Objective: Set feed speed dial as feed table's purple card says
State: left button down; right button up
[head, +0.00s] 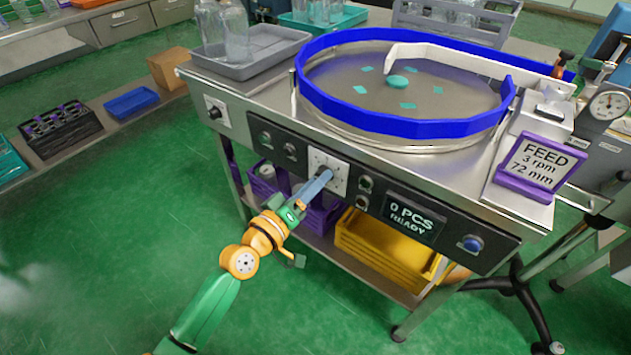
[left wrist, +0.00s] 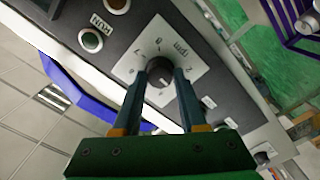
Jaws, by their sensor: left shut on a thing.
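The purple card (head: 541,163) stands on the right of the feed table (head: 455,165) and reads "FEED 3 rpm 72 mm". The feed speed dial is a dark knob on a white square plate (head: 340,181) on the table's front panel. My left gripper (head: 325,175) reaches the dial, its fingers on either side of the knob. In the left wrist view, the dial knob (left wrist: 160,84) sits between the fingertips of my left gripper (left wrist: 161,78), shut on it. The plate is marked "rpm" with numbers around the knob; the pointer's setting cannot be read. My right gripper is not in view.
A display (head: 411,217) reads "0 PCS" with a line below. A blue button (head: 472,243) is to its right. Buttons and small knobs flank the dial. A blue-rimmed round table (head: 400,125) is on top. Yellow crates (head: 385,250) sit on the shelf below.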

pick_arm(q)
jog(key=shift+n, duration=0.3)
dwell(0.4)
jog(key=shift+c, duration=2.3)
grip_release()
jog(key=shift+s+a, duration=0.1)
jog(key=v, duration=0.7)
jog(key=shift+f, duration=0.1)
